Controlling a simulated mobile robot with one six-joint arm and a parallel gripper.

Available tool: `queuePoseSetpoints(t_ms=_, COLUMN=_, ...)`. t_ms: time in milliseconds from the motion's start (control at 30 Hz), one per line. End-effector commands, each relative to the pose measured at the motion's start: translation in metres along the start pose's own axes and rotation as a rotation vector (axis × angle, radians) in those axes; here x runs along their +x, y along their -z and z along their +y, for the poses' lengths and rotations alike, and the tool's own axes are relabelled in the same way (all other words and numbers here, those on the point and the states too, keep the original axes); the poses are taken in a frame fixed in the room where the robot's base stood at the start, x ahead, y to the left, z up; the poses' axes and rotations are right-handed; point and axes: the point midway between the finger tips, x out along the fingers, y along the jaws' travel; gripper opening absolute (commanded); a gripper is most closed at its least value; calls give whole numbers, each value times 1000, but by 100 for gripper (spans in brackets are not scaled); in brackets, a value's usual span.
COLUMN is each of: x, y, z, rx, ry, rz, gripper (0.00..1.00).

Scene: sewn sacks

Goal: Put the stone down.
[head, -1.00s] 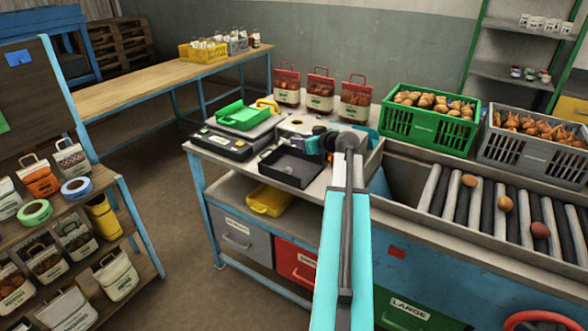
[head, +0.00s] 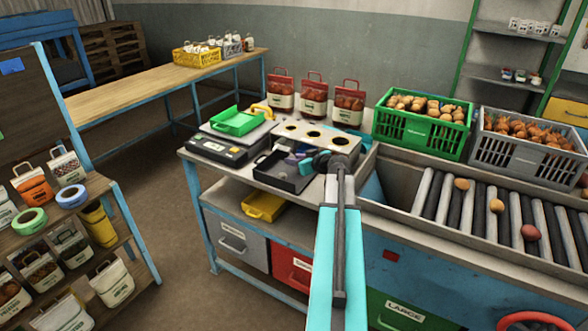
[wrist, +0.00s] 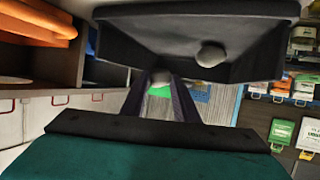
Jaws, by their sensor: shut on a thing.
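In the head view my gripper (head: 300,160) is at the back right part of the black tray (head: 270,181) on the workbench; the held stone is not clear there.
A scale (head: 222,150) with a green tray (head: 238,122) stands left of the black tray. A pale block with round holes (head: 289,130) is behind it. Red-topped bags (head: 314,97) stand at the back. The roller conveyor (head: 480,206) and green crate (head: 417,122) are right.

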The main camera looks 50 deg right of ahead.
Motion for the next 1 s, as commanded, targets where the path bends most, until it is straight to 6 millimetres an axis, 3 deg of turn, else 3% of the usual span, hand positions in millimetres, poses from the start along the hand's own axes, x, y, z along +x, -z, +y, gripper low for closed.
queuePoseSetpoints(t_ms=533, x=13, y=-32, z=0, rx=2, ry=0, rz=0, gripper=4)
queuePoseSetpoints(t_ms=1000, x=15, y=-37, z=0, rx=1, ry=-1, rz=0, gripper=4)
